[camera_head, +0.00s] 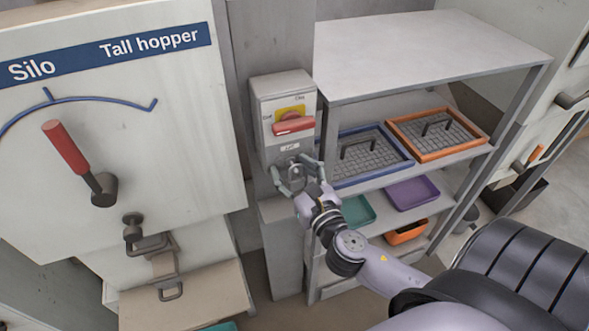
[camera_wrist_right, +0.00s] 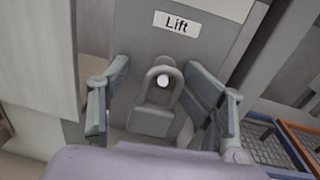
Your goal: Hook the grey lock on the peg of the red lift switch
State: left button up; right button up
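The lift switch (camera_head: 283,95) is a grey box with a yellow plate and a red handle (camera_head: 293,125) lying roughly level. The grey lock (camera_wrist_right: 151,119) hangs below the Lift label (camera_wrist_right: 177,24). Its shackle loops around the pale round end of the peg (camera_wrist_right: 163,80). In the head view the lock is small and partly hidden by my fingers. My right gripper (camera_head: 296,177) is open, with one finger on each side of the lock. A gap shows at the left finger; the right finger is close to the shackle, and I cannot tell whether it touches.
A shelf rack (camera_head: 430,50) stands right of the switch, with a blue-rimmed tray (camera_head: 372,180), an orange-rimmed tray (camera_head: 437,157) and a purple bin (camera_head: 411,192). The Silo and Tall hopper panel (camera_head: 150,110) with its red-gripped lever (camera_head: 66,147) stands at the left.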

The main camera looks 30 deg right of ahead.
jog(key=shift+s+d+f, duration=0.1)
dwell(0.3)
jog(key=s+a, duration=0.2)
jog(key=s, duration=0.9)
jog(key=shift+s, duration=0.4)
jog(key=s+d+f+m+g+b, duration=0.1)
jog(key=s+f+m+g+b, duration=0.4)
jog(key=f, duration=1.4)
jog(key=d+f+m+g+p, duration=0.1)
jog(key=f+m+g, duration=0.5)
jog(key=f, duration=1.4)
jog(key=s+a+f+m+g+y+b, duration=0.1)
jog(key=s+a+f+m+g+b, duration=0.1)
jog(key=s+f+m, duration=0.8)
jog(key=s+a+f+m+g+y+b, duration=0.1)
jog(key=s+a+f+m+g+b, duration=0.1)
jog(key=s+f+m, duration=0.9)
notch_tip(320, 180, down, 6)
jog(key=shift+s+a+r+g+y, duration=0.1)
jog(key=shift+s+a+g+y, duration=0.3)
jog(key=shift+g, duration=0.5)
jog(key=shift+s+a, duration=0.1)
jog(key=shift+a, duration=0.05)
